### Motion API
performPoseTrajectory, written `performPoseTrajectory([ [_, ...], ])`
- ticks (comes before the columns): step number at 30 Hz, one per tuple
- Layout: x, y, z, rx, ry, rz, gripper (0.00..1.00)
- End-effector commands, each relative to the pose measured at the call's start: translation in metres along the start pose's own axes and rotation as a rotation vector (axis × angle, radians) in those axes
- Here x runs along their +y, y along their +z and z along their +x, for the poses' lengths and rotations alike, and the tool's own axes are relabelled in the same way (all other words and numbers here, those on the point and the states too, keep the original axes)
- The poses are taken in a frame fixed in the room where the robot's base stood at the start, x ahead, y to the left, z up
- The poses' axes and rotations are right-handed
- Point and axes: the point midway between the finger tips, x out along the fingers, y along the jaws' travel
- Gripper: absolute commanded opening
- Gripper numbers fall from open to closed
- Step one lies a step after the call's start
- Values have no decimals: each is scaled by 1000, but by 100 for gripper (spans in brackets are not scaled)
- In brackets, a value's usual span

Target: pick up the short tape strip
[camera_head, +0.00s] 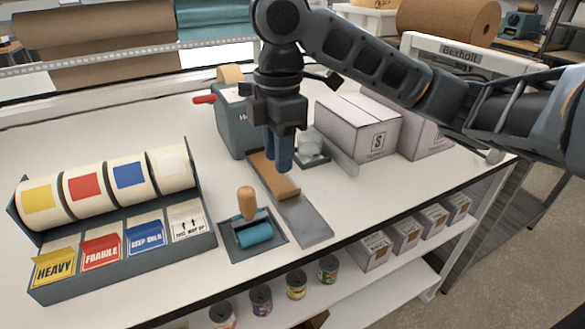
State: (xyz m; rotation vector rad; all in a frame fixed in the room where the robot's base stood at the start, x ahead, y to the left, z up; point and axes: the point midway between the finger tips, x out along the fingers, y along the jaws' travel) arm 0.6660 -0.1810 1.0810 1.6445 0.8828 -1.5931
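A short brown tape strip (286,190) lies on a narrow grey plate (305,220) that runs out from the tape dispenser (233,125), a grey box with a red handle. My gripper (278,166) points down over the strip, its blue fingers hiding part of it. The fingers look close together from this side, and I cannot tell whether they touch the strip or what gap is between them.
A roller with a wooden handle (247,203) sits in a tray left of the plate. A label dispenser (120,262) with several rolls stands at the left. White boxes (358,125) stand behind at the right. The front right tabletop is clear.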

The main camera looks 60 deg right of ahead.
Motion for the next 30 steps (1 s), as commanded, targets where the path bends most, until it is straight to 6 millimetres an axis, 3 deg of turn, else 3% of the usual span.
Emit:
performPoseTrajectory([
  [11,-2,5,33,-25,-14,22,33],
  [21,-3,7,75,-26,-13,23,33],
  [30,-3,7,79,-26,-12,20,32],
])
